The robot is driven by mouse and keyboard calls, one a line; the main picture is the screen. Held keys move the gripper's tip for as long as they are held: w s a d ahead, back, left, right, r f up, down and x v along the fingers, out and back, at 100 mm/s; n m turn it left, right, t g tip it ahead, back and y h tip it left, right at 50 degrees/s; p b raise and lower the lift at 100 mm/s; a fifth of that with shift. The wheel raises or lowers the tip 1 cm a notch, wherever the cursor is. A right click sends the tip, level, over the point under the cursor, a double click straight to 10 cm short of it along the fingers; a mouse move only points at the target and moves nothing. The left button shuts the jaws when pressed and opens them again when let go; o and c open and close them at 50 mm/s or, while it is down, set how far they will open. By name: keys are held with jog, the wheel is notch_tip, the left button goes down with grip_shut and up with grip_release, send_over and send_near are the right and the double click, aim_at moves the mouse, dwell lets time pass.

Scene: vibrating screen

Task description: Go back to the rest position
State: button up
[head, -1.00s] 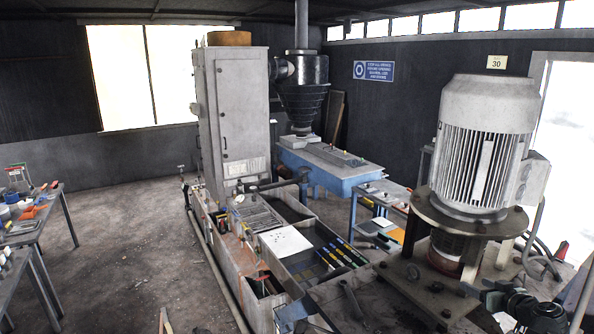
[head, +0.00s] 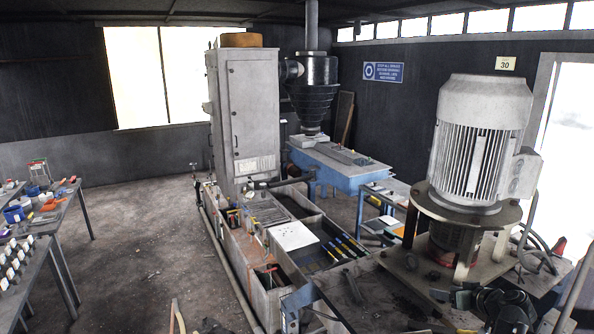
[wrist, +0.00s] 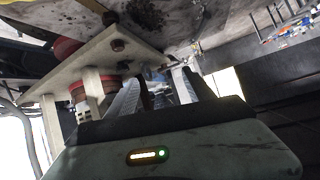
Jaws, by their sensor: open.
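My gripper (wrist: 160,82) shows in the wrist view with its two pale fingers apart and nothing visible between them. Beyond the fingers are a pale flange plate with red parts and a stained grey surface. In the head view my dark arm is low at the bottom right, in front of the big grey motor (head: 482,150). The fingertips are too small and dark there to judge.
The motor's flange plate (head: 410,205) is close to my arm. A long trough machine with a grey cabinet (head: 252,130) stands in the middle. A cluttered table (head: 40,228) is at left. Open floor (head: 140,255) lies between them.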

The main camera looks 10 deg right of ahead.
jog(key=w+a+f+g+y, duration=0.1)
jog(key=a+f+g, duration=0.2)
jog(key=a, duration=0.7)
jog(key=w+a+f+n+g, duration=0.1)
jog(key=w+a+f+g, duration=0.15)
jog(key=a, duration=0.85)
jog(key=w+a+f+g+y, duration=0.1)
jog(key=a+f+g, duration=0.25)
jog(key=a, duration=0.65)
jog(key=s+a+f+g+h, duration=0.2)
jog(key=s+a+h, duration=0.15)
jog(key=a, duration=0.75)
jog(key=s+f+b, duration=0.1)
jog(key=f+b, duration=1.2)
jog(key=s+f+b, duration=0.2)
jog(key=f+b, duration=1)
jog(key=f, duration=0.1)
jog(key=shift+s+a+g+y+b, duration=0.25)
jog(key=shift+g+y+b, duration=0.05)
jog(key=shift+y+b, duration=0.05)
